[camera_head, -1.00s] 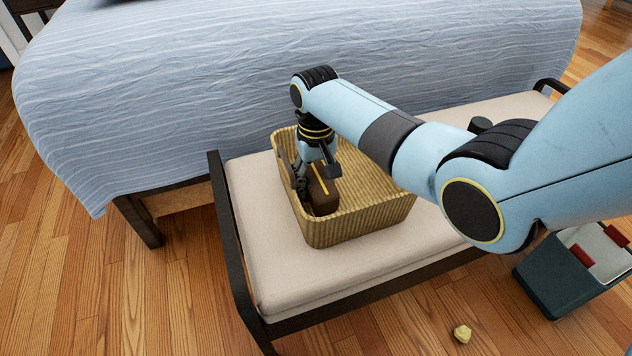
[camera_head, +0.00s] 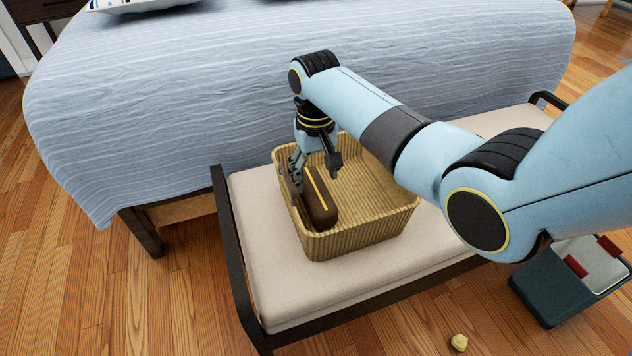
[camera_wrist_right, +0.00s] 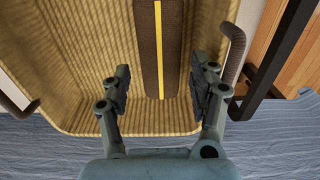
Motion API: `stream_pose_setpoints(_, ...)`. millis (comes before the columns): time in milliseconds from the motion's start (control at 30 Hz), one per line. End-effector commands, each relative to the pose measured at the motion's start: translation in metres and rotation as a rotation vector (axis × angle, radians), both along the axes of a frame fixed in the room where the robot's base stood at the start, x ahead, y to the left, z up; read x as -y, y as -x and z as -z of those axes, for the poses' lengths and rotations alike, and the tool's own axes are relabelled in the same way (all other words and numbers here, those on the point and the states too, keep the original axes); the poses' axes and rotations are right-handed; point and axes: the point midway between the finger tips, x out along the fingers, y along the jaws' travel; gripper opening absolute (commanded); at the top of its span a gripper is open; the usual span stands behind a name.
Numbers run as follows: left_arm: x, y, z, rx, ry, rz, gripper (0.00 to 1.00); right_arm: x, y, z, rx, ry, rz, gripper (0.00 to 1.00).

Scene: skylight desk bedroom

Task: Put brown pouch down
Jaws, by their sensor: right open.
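The brown pouch (camera_head: 320,205) has a yellow stripe along its top. It lies inside the woven basket (camera_head: 360,241), along the basket's left wall. My right gripper (camera_head: 316,172) is open and empty, over the pouch's far end at the basket. In the right wrist view the open fingers (camera_wrist_right: 162,92) are spread wide, with the pouch (camera_wrist_right: 150,45) between and beyond them. The basket (camera_wrist_right: 75,70) fills much of that view. My left gripper is not in view.
The basket stands on a cushioned bench (camera_head: 275,290) with dark side frames. A bed with a blue cover (camera_head: 180,110) is behind it. A dark green bin (camera_head: 565,285) and a small yellow crumpled thing (camera_head: 459,342) are on the wood floor.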

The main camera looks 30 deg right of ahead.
Motion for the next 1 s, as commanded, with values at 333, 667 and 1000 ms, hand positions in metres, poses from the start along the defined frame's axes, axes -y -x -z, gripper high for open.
stream_pose_setpoints(333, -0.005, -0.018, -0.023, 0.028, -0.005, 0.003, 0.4, 0.0, 0.0, -0.053, 0.001, 0.0, 0.0, 0.61)
stream_pose_setpoints(667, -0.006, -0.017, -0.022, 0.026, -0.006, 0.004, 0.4, 0.0, 0.0, -0.054, -0.001, 0.0, 0.0, 0.61)
stream_pose_setpoints(1000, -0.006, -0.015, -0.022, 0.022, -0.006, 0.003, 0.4, 0.0, 0.01, -0.05, 0.004, 0.004, -0.008, 0.61)
